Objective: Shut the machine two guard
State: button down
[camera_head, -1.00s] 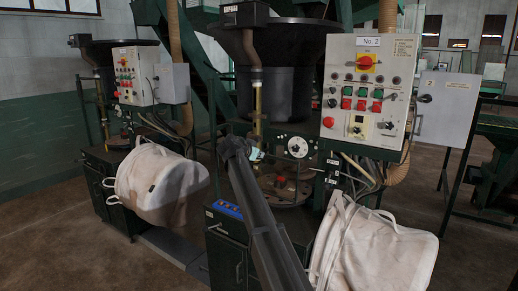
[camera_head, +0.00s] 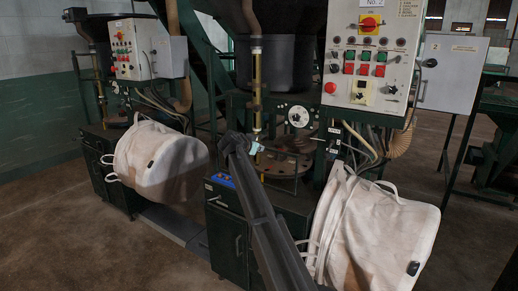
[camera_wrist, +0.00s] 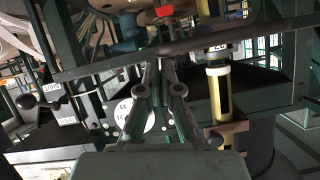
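Machine two shows in the head view with its panel (camera_head: 370,55) marked "No. 2" and a dark hopper (camera_head: 280,62). Below the hopper are a white dial (camera_head: 298,116) and a round dark plate (camera_head: 285,163). A yellow upright (camera_head: 257,95) stands at its front. My gripper (camera_head: 254,148) is in front of the machine, near the foot of this upright. In the wrist view, my gripper's (camera_wrist: 160,62) fingers run close together and look shut, with a dark bar (camera_wrist: 230,40) crossing at their tips. I cannot tell whether this bar is the guard, or whether it touches them.
A grey box (camera_head: 449,72) juts out right of the panel. White bulk bags hang at left (camera_head: 162,160) and right (camera_head: 375,240). A dark green cabinet (camera_head: 228,245) stands below my gripper. Bare floor (camera_head: 80,225) lies at the front left.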

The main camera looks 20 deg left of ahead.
jog(key=shift+f, duration=0.25)
jog(key=s+r, duration=0.8)
jog(key=shift+s+a+r, duration=0.2)
jog(key=shift+a+r, duration=0.1)
